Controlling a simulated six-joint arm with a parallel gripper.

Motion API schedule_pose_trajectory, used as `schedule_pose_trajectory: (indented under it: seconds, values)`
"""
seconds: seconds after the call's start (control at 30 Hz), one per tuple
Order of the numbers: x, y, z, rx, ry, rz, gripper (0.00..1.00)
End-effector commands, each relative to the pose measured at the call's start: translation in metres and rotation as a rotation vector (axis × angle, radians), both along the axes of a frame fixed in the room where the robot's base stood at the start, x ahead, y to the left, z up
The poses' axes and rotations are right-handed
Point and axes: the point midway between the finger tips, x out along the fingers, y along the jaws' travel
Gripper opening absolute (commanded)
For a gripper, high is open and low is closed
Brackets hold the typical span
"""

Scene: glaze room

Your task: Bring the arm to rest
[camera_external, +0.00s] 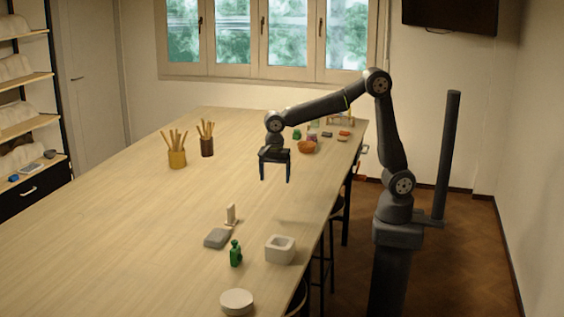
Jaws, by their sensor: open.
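My gripper (274,178) hangs above the long wooden table (130,225), fingers pointing down. Its two fingers are apart and nothing shows between them. My arm reaches left from its stand at the table's right side, with the elbow raised high. The gripper is clear of the objects around it.
Near the front stand a green bottle (236,254), a white square pot (280,249), a white round disc (237,301) and a grey block (217,238). An orange bowl (307,147) and several small items stand behind. Two brush holders (177,159) (207,147) stand left. The table's left middle is bare.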

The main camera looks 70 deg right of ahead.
Motion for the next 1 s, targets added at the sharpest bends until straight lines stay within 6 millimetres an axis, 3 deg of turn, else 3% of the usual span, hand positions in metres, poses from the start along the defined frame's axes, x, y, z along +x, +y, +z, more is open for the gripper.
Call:
schedule_pose_trajectory:
  seconds: [0.37, 0.6, 0.93, 1.0]
  values:
    - [-0.05, -0.037, -0.012, 0.0, 0.0, 0.016, 0.8]
    - [-0.049, -0.014, -0.024, -0.001, 0.001, 0.018, 0.8]
    - [-0.049, -0.012, -0.025, 0.0, 0.0, 0.016, 0.8]
    - [-0.049, -0.012, -0.025, 0.0, 0.0, 0.016, 0.94]
